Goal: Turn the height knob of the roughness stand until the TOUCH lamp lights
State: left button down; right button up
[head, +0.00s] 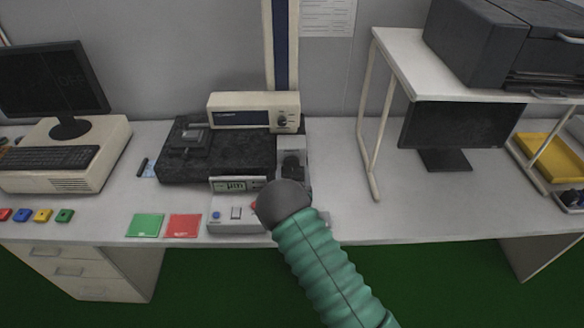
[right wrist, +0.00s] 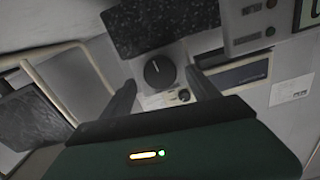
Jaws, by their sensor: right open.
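The height knob is a round black dial with a pale mark line; in the right wrist view (right wrist: 158,72) it appears between my fingers. In the head view the dark knob (head: 292,160) sits on a pale housing at the right end of the black stone base (head: 220,170). My right gripper (right wrist: 160,80) is open, with one finger on each side of the knob in that view; I cannot tell whether they touch it. In the head view my right arm's grey end covers the fingers. I cannot make out a TOUCH lamp. My left gripper is not in view.
A control box with a display (head: 236,185) stands at the front, partly behind my arm. A cream instrument (head: 253,112) with a dial stands behind the base. Green (head: 145,225) and red (head: 183,226) cards lie to the left. A white shelf frame (head: 366,150) stands to the right.

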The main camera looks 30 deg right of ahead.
jog(key=shift+x, duration=1)
jog(key=shift+a, duration=0.1)
jog(key=c, duration=1.4)
jog(key=shift+o, duration=0.2)
jog(key=shift+f+n+b, duration=0.15)
jog(key=shift+n+b, duration=0.3)
jog(key=shift+n, duration=0.95)
jog(key=o, duration=1.4)
jog(key=shift+c, duration=0.2)
